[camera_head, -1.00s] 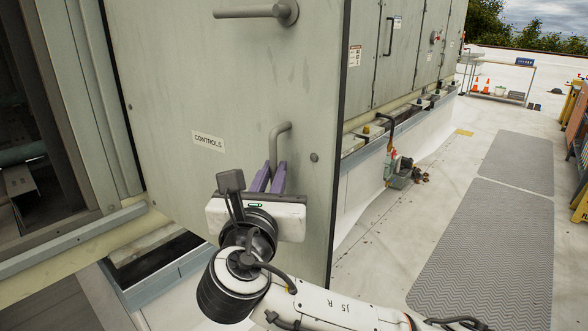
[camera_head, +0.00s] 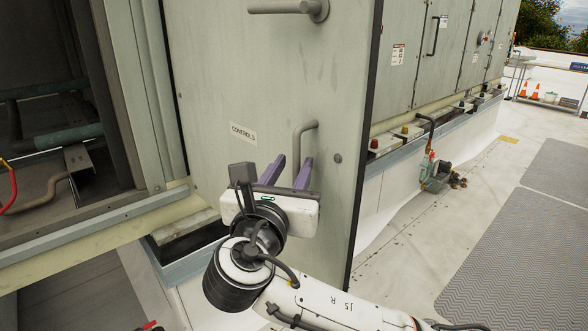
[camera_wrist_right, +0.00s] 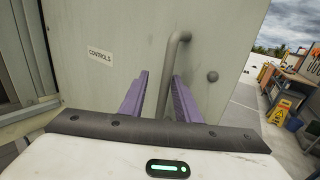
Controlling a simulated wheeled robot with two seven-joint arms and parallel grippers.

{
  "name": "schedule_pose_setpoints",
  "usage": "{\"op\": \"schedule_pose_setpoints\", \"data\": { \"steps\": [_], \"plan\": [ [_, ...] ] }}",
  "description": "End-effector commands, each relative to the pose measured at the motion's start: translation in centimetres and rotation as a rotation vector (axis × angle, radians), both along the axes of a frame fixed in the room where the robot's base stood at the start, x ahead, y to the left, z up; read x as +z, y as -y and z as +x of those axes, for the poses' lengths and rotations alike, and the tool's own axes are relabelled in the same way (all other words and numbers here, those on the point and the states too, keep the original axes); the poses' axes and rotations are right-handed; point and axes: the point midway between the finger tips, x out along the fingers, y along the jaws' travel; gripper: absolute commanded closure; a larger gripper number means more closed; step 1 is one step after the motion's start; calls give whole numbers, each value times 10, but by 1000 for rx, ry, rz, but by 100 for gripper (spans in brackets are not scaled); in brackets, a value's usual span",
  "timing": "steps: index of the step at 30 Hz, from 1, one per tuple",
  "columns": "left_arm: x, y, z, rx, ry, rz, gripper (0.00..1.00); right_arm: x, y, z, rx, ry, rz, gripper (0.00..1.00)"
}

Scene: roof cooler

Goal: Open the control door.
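The control door (camera_head: 230,90) is a tall pale grey-green panel with a CONTROLS label (camera_head: 243,134). Its right edge stands out in front of the unit's white curb. A bent grey bar handle (camera_head: 297,150) is on it, with a larger lever handle (camera_head: 290,7) above. My right gripper (camera_head: 288,170) is at the bar handle, its purple fingers spread apart. In the right wrist view the bar handle (camera_wrist_right: 170,80) passes between the fingers (camera_wrist_right: 160,88), nearer the right one, with a gap at the left. My left gripper is not in view.
Left of the door, an open bay (camera_head: 60,130) shows pipes and a metal bracket. A pale ledge (camera_head: 90,245) runs below it. On the right, a valve fitting (camera_head: 434,172) sits by the curb.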

Motion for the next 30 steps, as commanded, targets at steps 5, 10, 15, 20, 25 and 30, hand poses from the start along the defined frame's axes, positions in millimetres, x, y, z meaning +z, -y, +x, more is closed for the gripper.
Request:
{"op": "schedule_pose_setpoints", "data": {
  "steps": [5, 10, 15, 20, 25, 30],
  "plan": [
    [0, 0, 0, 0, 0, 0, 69, -2, 1, 0, -3, -2, 0, 70],
    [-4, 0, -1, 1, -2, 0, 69, -3, -4, -13, 0, -2, 2, 70],
    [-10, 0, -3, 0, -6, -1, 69, -3, -14, -45, 2, -1, 2, 70],
    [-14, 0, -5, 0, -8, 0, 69, -2, -22, -74, 2, -1, 2, 70],
    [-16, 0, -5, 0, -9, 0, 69, -2, -28, -93, 0, -2, 1, 70],
    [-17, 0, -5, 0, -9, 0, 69, -1, -29, -99, -1, -1, 0, 70]
  ]
}}
